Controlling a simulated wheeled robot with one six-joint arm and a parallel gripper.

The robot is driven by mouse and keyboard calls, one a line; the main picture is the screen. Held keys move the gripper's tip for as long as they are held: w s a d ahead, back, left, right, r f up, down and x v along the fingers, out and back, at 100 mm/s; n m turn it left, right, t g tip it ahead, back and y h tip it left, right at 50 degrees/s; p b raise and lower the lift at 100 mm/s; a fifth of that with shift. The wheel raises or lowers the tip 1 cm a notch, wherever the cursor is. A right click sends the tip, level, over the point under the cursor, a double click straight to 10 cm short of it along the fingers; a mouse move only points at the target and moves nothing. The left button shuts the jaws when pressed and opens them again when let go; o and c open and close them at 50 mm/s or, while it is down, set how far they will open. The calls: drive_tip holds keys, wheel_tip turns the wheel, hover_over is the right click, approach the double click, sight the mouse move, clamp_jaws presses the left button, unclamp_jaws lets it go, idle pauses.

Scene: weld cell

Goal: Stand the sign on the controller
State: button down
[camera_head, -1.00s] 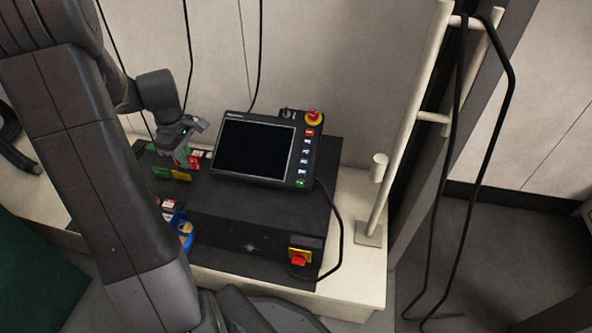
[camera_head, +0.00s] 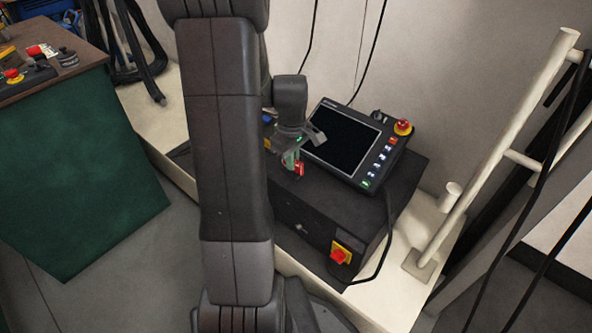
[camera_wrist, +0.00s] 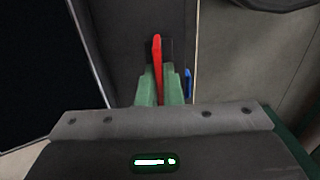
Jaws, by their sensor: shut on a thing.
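The controller (camera_head: 318,208) is a dark box on a pale bench, with a yellow and red switch on its front. My gripper (camera_head: 293,160) is over the controller's top, just left of the pendant. It is shut on a small red piece, which I take as the sign (camera_head: 299,169). In the wrist view the red sign (camera_wrist: 157,60) is seen nearly edge-on between the green fingertips (camera_wrist: 159,90), with a dark surface beyond it. I cannot tell whether its lower edge touches the controller.
The pendant (camera_head: 345,142) with dark screen and red stop button lies tilted on the controller. A blue piece (camera_wrist: 188,84) is right of the fingers in the wrist view. A pale post (camera_head: 490,150) stands at right. My arm hides the bench's left part.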

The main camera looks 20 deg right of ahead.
drive_tip(key=shift+f+b, duration=0.55)
drive_tip(key=shift+f, duration=1.1)
drive_tip(key=shift+f, duration=0.2)
drive_tip(key=c, duration=1.6)
unclamp_jaws()
wheel_tip(320, 180, up, 12)
drive_tip(key=p, duration=0.4)
drive_tip(key=shift+r, duration=0.2)
